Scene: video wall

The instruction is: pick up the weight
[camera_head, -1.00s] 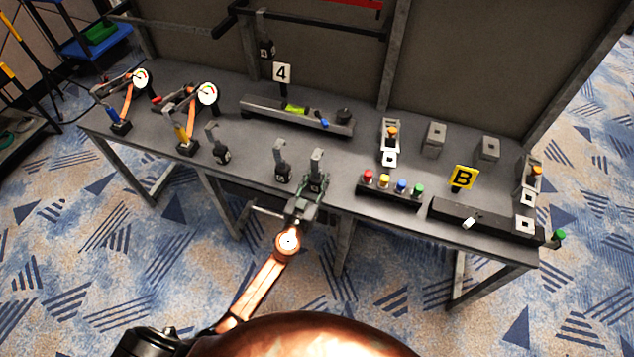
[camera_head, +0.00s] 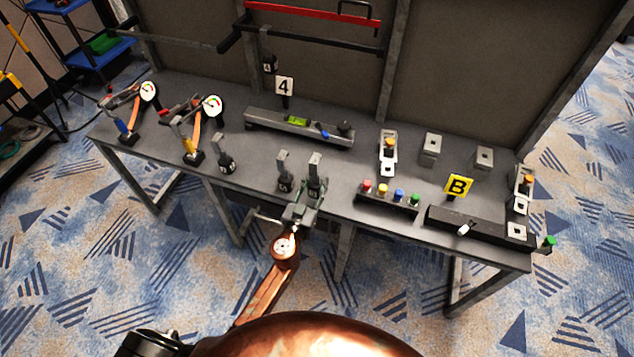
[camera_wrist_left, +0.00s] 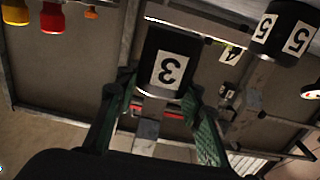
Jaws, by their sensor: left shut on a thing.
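A dark weight marked 3 (camera_wrist_left: 168,62) with a grey upright handle (camera_head: 315,165) is at the front edge of the bench. My left gripper (camera_head: 312,192) reaches it from the front and is shut on it. In the left wrist view, which is upside down, the green fingers (camera_wrist_left: 155,95) stand on both sides of this weight. I cannot tell whether its base touches the bench. A weight marked 5 (camera_wrist_left: 282,32) stands close beside it, to the left in the head view (camera_head: 284,176). My right gripper is not in view.
The grey bench (camera_head: 260,160) holds another weight (camera_head: 226,158), two dial gauges (camera_head: 213,106), a rail with a green level (camera_head: 297,121), a row of coloured buttons (camera_head: 388,199) and a black box (camera_head: 470,224). A further weight (camera_head: 268,63) is at the back near sign 4 (camera_head: 284,86).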

